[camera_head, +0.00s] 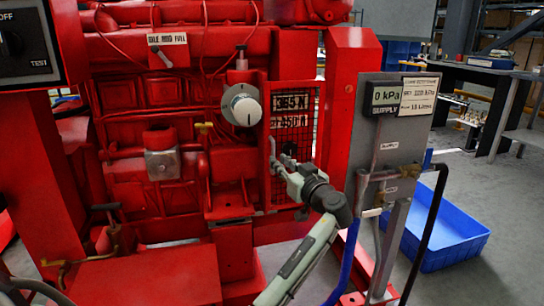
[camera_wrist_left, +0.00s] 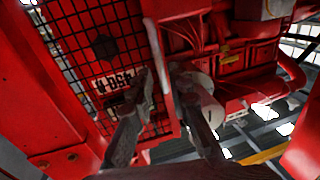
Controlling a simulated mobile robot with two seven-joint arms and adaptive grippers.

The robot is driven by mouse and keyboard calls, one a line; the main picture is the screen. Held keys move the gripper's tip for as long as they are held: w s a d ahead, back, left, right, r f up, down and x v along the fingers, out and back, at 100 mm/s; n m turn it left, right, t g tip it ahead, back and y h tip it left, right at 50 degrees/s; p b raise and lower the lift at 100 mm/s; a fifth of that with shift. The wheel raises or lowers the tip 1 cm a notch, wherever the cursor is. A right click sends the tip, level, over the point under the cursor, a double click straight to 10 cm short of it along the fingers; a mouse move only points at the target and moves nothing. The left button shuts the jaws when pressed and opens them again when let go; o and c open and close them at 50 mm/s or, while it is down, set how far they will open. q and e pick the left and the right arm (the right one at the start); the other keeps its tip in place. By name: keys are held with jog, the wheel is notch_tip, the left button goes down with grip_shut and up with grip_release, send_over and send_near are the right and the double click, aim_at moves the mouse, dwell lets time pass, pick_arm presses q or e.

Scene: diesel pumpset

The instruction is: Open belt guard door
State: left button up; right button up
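The belt guard door (camera_head: 291,104) is a red mesh panel with white number labels, on the right part of the red engine. I cannot tell whether it is fully closed or slightly ajar. My left gripper (camera_head: 281,160) is at the door's lower left edge, with its fingers apart. Contact with the strip is unclear. My right gripper is in neither view.
A white round dial (camera_head: 242,105) sits just left of the door. A grey supply panel (camera_head: 400,140) with hoses stands to the right, close to my left arm. A blue crate (camera_head: 447,235) lies on the floor at the right.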

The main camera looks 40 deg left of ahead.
aim_at(273, 170)
pick_arm(q)
jog(key=x, duration=0.4)
jog(key=shift+w+a, duration=0.25)
jog(key=shift+a, duration=0.1)
jog(key=shift+c, duration=0.3)
grip_shut()
